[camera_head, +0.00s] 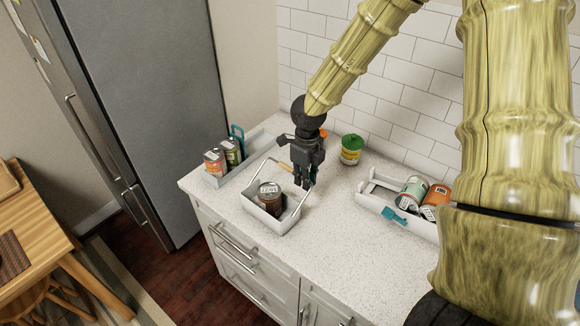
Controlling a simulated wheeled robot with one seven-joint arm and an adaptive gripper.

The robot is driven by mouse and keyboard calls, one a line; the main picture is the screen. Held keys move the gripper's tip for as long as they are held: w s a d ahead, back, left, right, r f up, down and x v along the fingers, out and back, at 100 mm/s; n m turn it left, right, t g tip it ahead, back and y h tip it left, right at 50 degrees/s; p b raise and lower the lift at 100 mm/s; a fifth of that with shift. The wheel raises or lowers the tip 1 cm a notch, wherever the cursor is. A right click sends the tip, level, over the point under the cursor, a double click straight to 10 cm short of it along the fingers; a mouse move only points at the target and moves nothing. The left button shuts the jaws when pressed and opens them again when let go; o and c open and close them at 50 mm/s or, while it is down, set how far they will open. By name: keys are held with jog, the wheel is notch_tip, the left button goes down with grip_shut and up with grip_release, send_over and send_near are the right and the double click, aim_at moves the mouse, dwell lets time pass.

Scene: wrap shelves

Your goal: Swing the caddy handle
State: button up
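The caddy (256,214) is a light grey open box on the counter, with a dark can (270,197) standing inside it. Its thin pale handle (257,172) rises above the box and leans toward the wall. A tan grip (286,167) shows on the handle's top bar, just left of my gripper. My dark gripper (303,186) points down over the back right side of the caddy, close to the handle. It hides part of the handle's right side. I cannot tell whether the fingers are open or touch the handle.
A green-lidded can (351,149) stands behind. A white tray (376,201) with cans is at right. The counter (325,245) is clear in front.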

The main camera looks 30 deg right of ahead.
jog(key=shift+s+a+r+p, duration=0.3)
jog(key=shift+a+r+p, duration=0.45)
jog(key=shift+r, duration=0.25)
jog(key=shift+s+a+r+p, duration=0.25)
jog(key=shift+a+r+p, duration=0.15)
jog(key=shift+a, duration=0.2)
jog(key=shift+s+a+r+p, duration=0.2)
jog(key=shift+a+r+p, duration=0.15)
jog(key=shift+a, duration=0.2)
jog(key=shift+c, duration=0.2)
jog(key=shift+a, duration=0.15)
jog(key=shift+s+a+r+p, duration=0.2)
jog(key=shift+s+a+r, duration=0.1)
jog(key=shift+a, duration=0.35)
jog(key=shift+s+a+r+p, duration=0.2)
jog(key=shift+a+r, duration=0.05)
jog(key=shift+a, duration=0.35)
